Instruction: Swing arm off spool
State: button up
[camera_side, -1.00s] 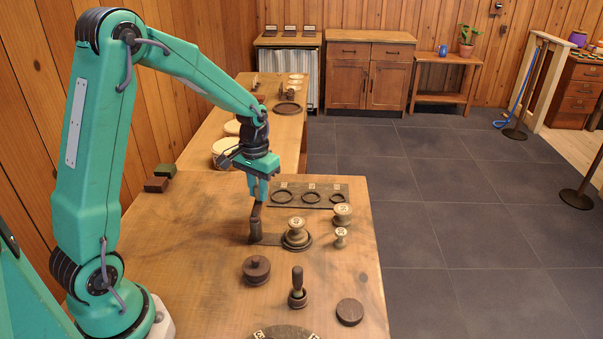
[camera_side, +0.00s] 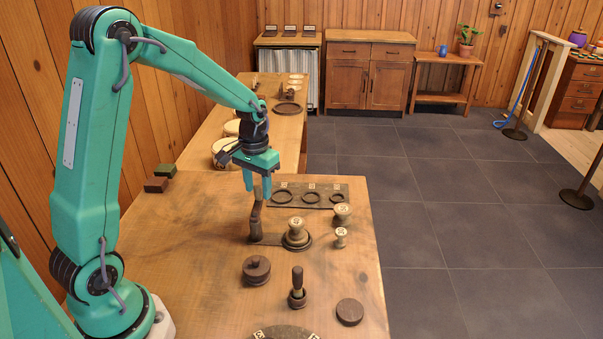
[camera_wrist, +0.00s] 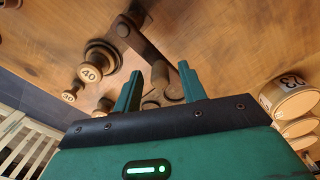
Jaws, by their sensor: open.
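A pale turned spool (camera_side: 297,230) stands upright in a dark round seat, its numbered top uncovered. A dark flat bar (camera_side: 268,240) runs left from the seat to a dark upright post (camera_side: 256,222), which I take for the swing arm's post. My gripper (camera_side: 257,190) is open just above the post, its two fingers apart. In the wrist view, the post's rounded top (camera_wrist: 172,90) shows between the open fingertips; whether they touch it I cannot tell. The spool, marked 40 (camera_wrist: 89,73), shows there to the left of my fingers.
Two smaller spools (camera_side: 341,234) stand right of the seat. A dark board with several rings (camera_side: 310,195) lies behind. A lidded dark pot (camera_side: 256,270), a handled tool in a cup (camera_side: 298,290) and a dark disc (camera_side: 350,311) sit in front.

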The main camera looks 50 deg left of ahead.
jog(key=shift+r, duration=3)
grip_shut()
jog(key=shift+r, duration=0.1)
jog(key=shift+r, duration=1.9)
